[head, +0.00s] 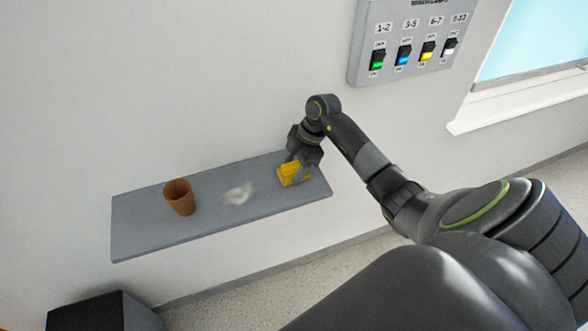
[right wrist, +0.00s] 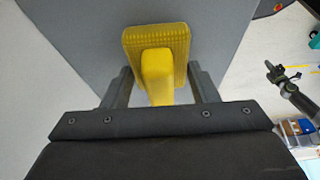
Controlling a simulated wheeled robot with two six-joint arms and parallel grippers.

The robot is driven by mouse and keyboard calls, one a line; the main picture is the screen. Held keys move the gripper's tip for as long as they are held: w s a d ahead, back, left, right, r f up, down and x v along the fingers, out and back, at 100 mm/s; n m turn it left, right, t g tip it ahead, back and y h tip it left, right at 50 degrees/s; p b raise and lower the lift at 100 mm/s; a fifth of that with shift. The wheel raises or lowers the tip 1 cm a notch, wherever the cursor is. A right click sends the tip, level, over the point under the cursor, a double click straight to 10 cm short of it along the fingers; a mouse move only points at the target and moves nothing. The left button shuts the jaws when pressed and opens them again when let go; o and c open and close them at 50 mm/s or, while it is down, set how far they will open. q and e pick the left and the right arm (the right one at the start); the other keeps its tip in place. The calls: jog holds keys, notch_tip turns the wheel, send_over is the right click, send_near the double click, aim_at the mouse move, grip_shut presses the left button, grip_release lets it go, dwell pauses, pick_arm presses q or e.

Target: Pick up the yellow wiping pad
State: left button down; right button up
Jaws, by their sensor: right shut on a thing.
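The yellow wiping pad (head: 290,173) is at the right end of a grey wall shelf (head: 145,232) in the head view. It has a ribbed base and a raised handle, seen from above in the right wrist view (right wrist: 157,45). My right gripper (head: 298,170) reaches down to it from above and is shut on its handle. The fingers stand on both sides of the handle in the right wrist view (right wrist: 163,88). I cannot tell whether the pad still touches the shelf.
A whitish smear (head: 238,193) lies on the shelf between cup and pad. A switch panel (head: 415,45) is on the wall above right, beside a window (head: 530,45). A dark box (head: 100,312) stands below left.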

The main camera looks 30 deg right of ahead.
aim_at(294, 163)
notch_tip(294, 163, up, 9)
jog(key=b, duration=0.2)
jog(key=shift+f+b, duration=0.1)
jog(key=shift+b, duration=0.3)
jog(key=shift+r, duration=0.65)
jog(key=o, duration=0.4)
jog(key=shift+c, duration=1.4)
